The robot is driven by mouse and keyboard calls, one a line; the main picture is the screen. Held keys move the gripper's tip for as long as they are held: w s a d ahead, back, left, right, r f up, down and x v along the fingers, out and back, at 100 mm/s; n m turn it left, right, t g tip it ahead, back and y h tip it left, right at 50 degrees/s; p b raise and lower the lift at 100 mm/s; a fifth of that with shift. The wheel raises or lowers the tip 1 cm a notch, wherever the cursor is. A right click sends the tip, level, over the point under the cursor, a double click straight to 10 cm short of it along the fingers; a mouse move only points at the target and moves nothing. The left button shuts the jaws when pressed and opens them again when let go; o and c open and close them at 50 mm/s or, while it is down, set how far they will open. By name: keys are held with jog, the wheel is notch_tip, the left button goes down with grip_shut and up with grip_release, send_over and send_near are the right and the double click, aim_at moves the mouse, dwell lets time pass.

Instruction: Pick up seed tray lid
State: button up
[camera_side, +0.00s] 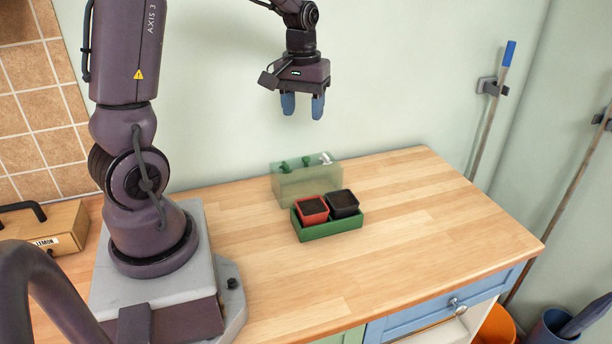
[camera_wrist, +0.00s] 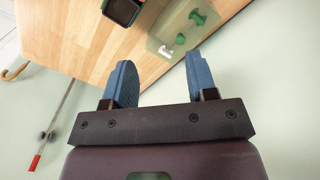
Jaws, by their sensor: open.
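The seed tray lid (camera_side: 308,183) is a clear, pale green box-like cover with small green and white knobs on top. It stands on the wooden counter just behind a green seed tray (camera_side: 333,230), and also shows at the top of the wrist view (camera_wrist: 176,30). The tray holds a red pot (camera_side: 313,211) and a black pot (camera_side: 343,204), both dark inside. My gripper (camera_side: 302,105) is open and empty, with blue fingers pointing down, well above the lid. In the wrist view its fingertips (camera_wrist: 160,65) are spread apart below the lid.
The wooden counter (camera_side: 430,200) is clear to the right of the tray. The pale green wall (camera_side: 400,70) rises close behind the lid. Long-handled tools (camera_side: 490,110) hang at the right.

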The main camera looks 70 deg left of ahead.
aim_at(306, 157)
jog(key=w+a+f+n, duration=0.4)
jog(key=a+n, duration=0.2)
jog(key=a, duration=0.3)
jog(key=f, duration=1.2)
jog(key=shift+s+d+f, duration=0.3)
jog(key=shift+d, duration=0.1)
jog(key=shift+c, duration=0.2)
grip_shut()
